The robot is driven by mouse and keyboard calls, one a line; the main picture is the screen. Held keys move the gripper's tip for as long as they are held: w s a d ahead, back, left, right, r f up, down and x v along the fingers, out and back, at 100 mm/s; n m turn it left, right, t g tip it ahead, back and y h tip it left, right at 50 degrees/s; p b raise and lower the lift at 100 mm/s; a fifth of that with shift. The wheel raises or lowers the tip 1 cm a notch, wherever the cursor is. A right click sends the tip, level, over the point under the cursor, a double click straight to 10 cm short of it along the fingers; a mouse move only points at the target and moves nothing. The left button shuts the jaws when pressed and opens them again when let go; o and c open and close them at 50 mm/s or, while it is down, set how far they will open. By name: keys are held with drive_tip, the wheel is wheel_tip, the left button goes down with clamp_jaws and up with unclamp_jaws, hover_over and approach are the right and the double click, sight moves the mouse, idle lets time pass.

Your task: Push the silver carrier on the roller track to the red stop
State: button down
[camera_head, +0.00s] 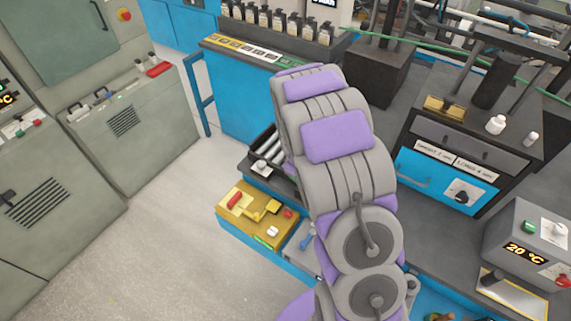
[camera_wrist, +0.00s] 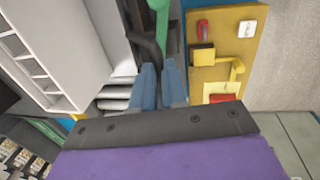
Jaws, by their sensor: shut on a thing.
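My gripper (camera_wrist: 162,70) shows in the wrist view as two blue-grey fingers close together. Light rollers (camera_wrist: 115,92) lie left of the fingers; the roller track (camera_head: 268,150) also shows in the head view, left of my arm. A pale grey box with slots (camera_wrist: 50,45) stands left of the rollers; I cannot tell if it is the silver carrier. In the head view my arm hides the gripper and part of the track. I cannot make out the red stop.
A yellow panel (camera_head: 240,225) with red and white parts sits in front of the track, close to the fingers in the wrist view (camera_wrist: 235,60). A blue cabinet (camera_head: 240,105) stands behind. Grey floor (camera_head: 140,240) is free at left.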

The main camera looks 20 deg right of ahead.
drive_tip(key=shift+s+d, duration=0.5)
drive_tip(key=shift+s, duration=0.15)
drive_tip(key=shift+s+d, duration=0.45)
drive_tip(key=shift+s, duration=0.3)
drive_tip(key=c, duration=1.4)
unclamp_jaws()
drive_tip(key=shift+s+d, duration=0.1)
drive_tip(key=shift+o, duration=1.2)
drive_tip(key=shift+d, duration=0.1)
drive_tip(key=shift+r, duration=0.5)
wheel_tip(320, 180, up, 16)
drive_tip(key=s+a+p, duration=0.1)
drive_tip(key=a, duration=0.1)
drive_tip(key=shift+s+a+p, duration=0.2)
drive_tip(key=shift+s+p, duration=0.05)
drive_tip(key=shift+p, duration=0.05)
